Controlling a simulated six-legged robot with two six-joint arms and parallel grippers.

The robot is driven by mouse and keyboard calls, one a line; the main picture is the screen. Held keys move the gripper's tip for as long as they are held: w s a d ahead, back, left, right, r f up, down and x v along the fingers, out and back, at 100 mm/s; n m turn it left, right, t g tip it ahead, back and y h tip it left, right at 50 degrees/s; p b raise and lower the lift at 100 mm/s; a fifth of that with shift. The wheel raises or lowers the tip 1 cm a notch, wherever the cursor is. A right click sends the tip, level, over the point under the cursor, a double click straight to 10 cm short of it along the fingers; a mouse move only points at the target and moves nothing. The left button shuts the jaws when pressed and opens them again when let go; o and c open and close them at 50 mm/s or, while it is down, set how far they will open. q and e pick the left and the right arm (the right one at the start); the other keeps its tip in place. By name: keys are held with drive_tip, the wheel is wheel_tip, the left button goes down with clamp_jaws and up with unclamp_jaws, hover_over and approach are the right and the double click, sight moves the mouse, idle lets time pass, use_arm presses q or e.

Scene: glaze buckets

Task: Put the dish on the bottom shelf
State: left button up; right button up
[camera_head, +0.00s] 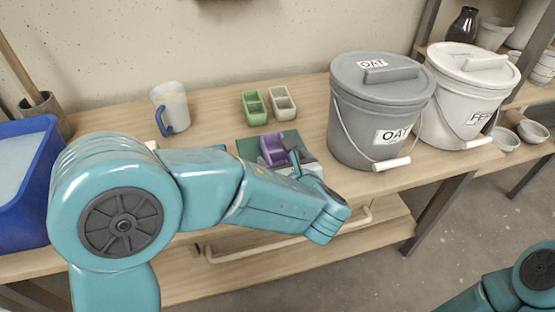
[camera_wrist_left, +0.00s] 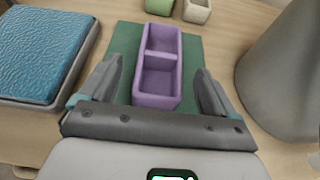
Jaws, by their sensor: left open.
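A purple dish with two compartments (camera_head: 272,148) sits on a dark green mat (camera_head: 246,147) on the workbench. In the left wrist view the purple dish (camera_wrist_left: 157,72) lies between the two fingers of my left gripper (camera_wrist_left: 159,75), which is open. In the head view my left gripper (camera_head: 298,160) partly covers the dish and mat. A green dish (camera_head: 254,108) and a cream dish (camera_head: 283,104) stand behind it. A low wooden shelf (camera_head: 290,256) runs under the bench. My right gripper is out of view.
A grey bucket (camera_head: 378,115) labelled OAT stands right of the mat, with a white bucket (camera_head: 462,95) beside it. A mug (camera_head: 170,105) stands at the back left. A blue-topped block (camera_wrist_left: 40,55) lies left of the mat. A rail (camera_head: 285,243) runs along the bench front.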

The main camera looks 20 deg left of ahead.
sight(278, 154)
use_arm(q)
drive_tip(key=x, duration=0.3)
drive_tip(key=shift+f+b, duration=0.3)
drive_tip(key=shift+w+a, duration=0.1)
drive_tip(key=shift+w, duration=0.1)
drive_tip(key=shift+r, duration=0.1)
drive_tip(key=c, duration=1.6)
